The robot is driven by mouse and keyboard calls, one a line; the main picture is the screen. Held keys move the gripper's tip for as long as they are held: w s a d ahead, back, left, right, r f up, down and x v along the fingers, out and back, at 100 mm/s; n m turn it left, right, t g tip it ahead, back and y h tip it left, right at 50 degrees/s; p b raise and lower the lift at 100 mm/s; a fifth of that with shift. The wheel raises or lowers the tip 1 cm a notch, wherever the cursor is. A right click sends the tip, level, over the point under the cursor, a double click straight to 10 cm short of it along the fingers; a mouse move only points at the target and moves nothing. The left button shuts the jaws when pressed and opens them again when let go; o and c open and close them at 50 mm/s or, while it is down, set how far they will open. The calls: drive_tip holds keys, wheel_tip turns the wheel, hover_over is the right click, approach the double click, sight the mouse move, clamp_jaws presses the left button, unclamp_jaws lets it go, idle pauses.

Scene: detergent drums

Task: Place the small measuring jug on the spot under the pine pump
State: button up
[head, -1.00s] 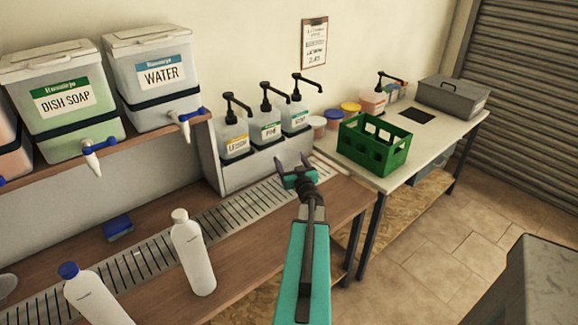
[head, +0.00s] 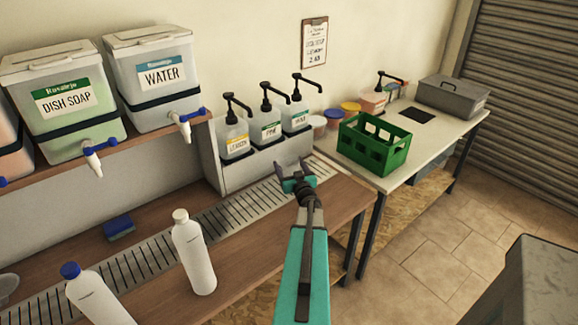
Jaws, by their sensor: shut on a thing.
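The pine pump (head: 268,127) is the middle one of three pump bottles in a grey holder behind the slotted drip tray (head: 218,211). My gripper (head: 290,169) is over the right part of the tray, in front of the holder and a little right of the pine pump. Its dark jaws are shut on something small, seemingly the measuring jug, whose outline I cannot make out. The spot under the pine pump's spout is not clearly marked in this view.
The lemon pump (head: 235,137) and a third pump (head: 297,112) flank the pine pump. A white bottle (head: 195,255), a blue-capped bottle (head: 95,300) and a sponge (head: 118,227) are left. A green crate (head: 375,147) stands right. A clear vessel (head: 7,288) is cut off at the left edge.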

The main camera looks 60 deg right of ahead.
drive_tip(key=shift+f, duration=0.3)
drive_tip(key=o, duration=1.1)
drive_tip(key=shift+r, duration=0.1)
drive_tip(key=shift+r, duration=0.15)
drive_tip(key=shift+b+v, duration=1.25)
drive_tip(key=shift+v, duration=4.8)
